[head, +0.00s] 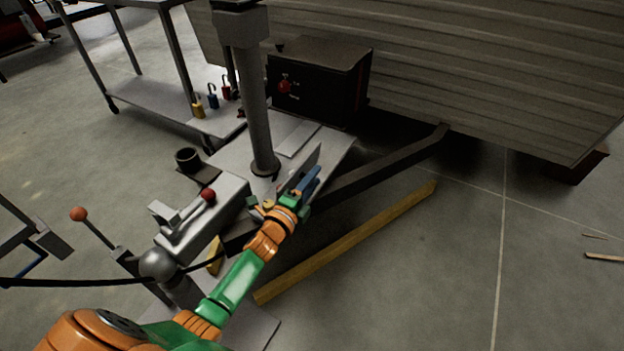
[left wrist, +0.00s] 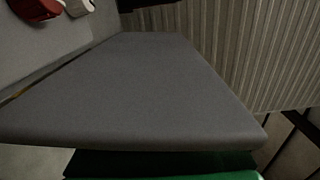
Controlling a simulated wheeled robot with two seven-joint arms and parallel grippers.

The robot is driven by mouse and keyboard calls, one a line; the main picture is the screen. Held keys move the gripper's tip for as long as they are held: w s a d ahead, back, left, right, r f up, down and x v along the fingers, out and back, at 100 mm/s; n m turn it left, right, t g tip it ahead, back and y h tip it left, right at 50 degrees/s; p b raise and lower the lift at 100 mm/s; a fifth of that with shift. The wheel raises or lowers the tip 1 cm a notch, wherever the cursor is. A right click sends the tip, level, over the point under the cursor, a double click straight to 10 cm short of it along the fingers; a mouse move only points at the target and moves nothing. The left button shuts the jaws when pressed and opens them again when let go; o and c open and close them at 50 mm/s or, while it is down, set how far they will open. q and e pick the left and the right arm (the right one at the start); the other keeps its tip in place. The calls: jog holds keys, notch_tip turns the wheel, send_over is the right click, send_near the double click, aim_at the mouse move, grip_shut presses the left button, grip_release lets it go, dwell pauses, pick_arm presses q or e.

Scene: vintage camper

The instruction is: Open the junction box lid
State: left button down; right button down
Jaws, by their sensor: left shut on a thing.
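The junction box lid (head: 313,160) looks like a thin grey panel, tilted up beside the post on the trailer tongue. In the left wrist view the lid (left wrist: 140,90) is a broad grey plate that fills the middle, very close to the camera. My left gripper (head: 309,183) is at the lid in the head view, shut on it. A dark green strip of the gripper shows under the plate in the left wrist view. The box body is mostly hidden behind my gripper and the lid, and I cannot make out its inside. My right gripper is not in view.
The grey jack post (head: 256,100) stands close to the left of the lid. A black box (head: 320,85) is behind it. Several padlocks (head: 213,97) stand on a low shelf. A yellow beam (head: 350,240) lies to the right. The floor at right is mostly clear.

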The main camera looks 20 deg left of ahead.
pick_arm(q)
jog(key=shift+f, duration=0.2)
jog(key=shift+c, duration=2.2)
grip_release()
jog(key=shift+r, duration=0.1)
jog(key=s+p, duration=0.2)
jog(key=s, duration=0.5)
jog(key=shift+a, duration=0.25)
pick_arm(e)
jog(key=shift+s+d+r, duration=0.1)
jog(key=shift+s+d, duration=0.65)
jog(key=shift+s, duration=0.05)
